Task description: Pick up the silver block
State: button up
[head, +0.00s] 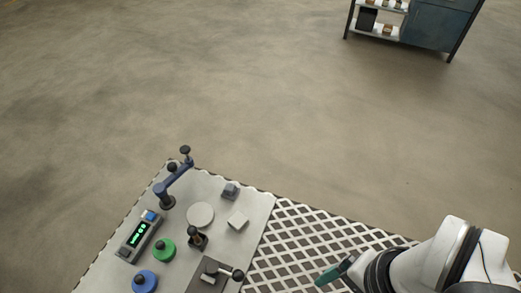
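A small pale, silvery block (238,221) lies on the light grey plate near its right edge. A darker grey block (230,192) sits a little beyond it. I cannot tell for sure which one is the silver block; the paler one fits better. My gripper (334,272) is at the lower right, over the perforated grating, well to the right of both blocks and apart from them. Only one teal finger shows clearly, so its opening is hidden.
The plate (265,212) also holds a pale round disc (200,215), a blue jointed stand (172,186), a display box (140,236), a green knob (163,250), a blue knob (145,281), a dark post (197,238) and a lever fixture (212,275). The grating (300,235) is clear.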

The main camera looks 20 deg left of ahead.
jog(key=n+h, duration=0.2)
jog(key=n, duration=1.8)
send_over(238, 220)
jog(key=a, duration=0.1)
notch_tip(238, 220, down, 6)
jog(key=r, duration=0.1)
jog(key=f, duration=1)
jog(key=d+f, duration=0.1)
jog(key=f, duration=0.4)
jog(key=shift+f, duration=0.15)
grip_shut()
